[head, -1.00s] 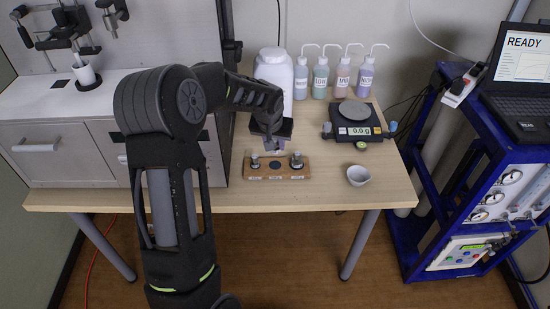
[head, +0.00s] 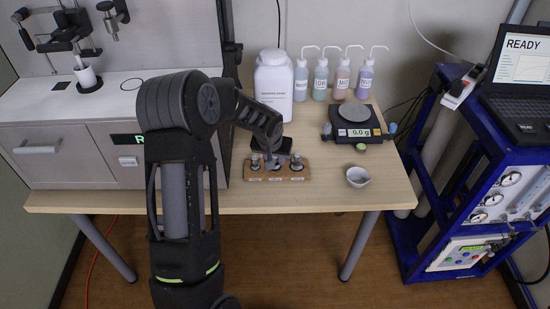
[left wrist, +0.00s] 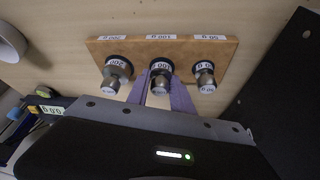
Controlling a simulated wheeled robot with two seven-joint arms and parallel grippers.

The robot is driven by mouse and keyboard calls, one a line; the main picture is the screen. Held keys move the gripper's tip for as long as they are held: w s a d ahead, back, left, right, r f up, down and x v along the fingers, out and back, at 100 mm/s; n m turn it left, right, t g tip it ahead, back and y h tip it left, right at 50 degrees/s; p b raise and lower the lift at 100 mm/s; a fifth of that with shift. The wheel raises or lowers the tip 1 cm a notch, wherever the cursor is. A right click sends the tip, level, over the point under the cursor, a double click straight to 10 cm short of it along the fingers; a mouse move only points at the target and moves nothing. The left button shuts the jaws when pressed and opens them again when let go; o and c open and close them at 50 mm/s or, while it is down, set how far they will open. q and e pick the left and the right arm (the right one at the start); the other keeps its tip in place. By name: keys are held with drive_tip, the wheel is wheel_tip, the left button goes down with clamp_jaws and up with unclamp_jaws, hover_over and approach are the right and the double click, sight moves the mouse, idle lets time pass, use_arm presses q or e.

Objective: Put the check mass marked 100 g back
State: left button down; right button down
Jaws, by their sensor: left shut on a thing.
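The 100 g check mass (left wrist: 161,70) is a small metal knob-topped cylinder. It stands upright at the middle place of the wooden rack (head: 277,179), between the 200 g mass (left wrist: 116,70) and the smaller 50 g mass (left wrist: 205,74). My left gripper (left wrist: 161,88) is shut on the 100 g mass, with a finger on either side of it. In the head view, my left gripper (head: 273,160) is down at the rack's middle. Whether the mass is fully down in its seat cannot be told. My right gripper is not in view.
A balance (head: 356,124) reading 0.0 g stands at the table's right. A large white jar (head: 273,85) and several wash bottles (head: 320,78) line the back. The front table edge is clear.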

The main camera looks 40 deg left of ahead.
use_arm(q)
drive_tip(key=shift+f, duration=0.2)
drive_tip(key=c, duration=1.1)
unclamp_jaws()
drive_tip(key=shift+r, duration=0.15)
drive_tip(key=shift+r, duration=0.15)
drive_tip(key=b+v, duration=0.1)
drive_tip(key=v, duration=1)
drive_tip(key=shift+s+r, duration=0.15)
drive_tip(key=shift+r, duration=0.25)
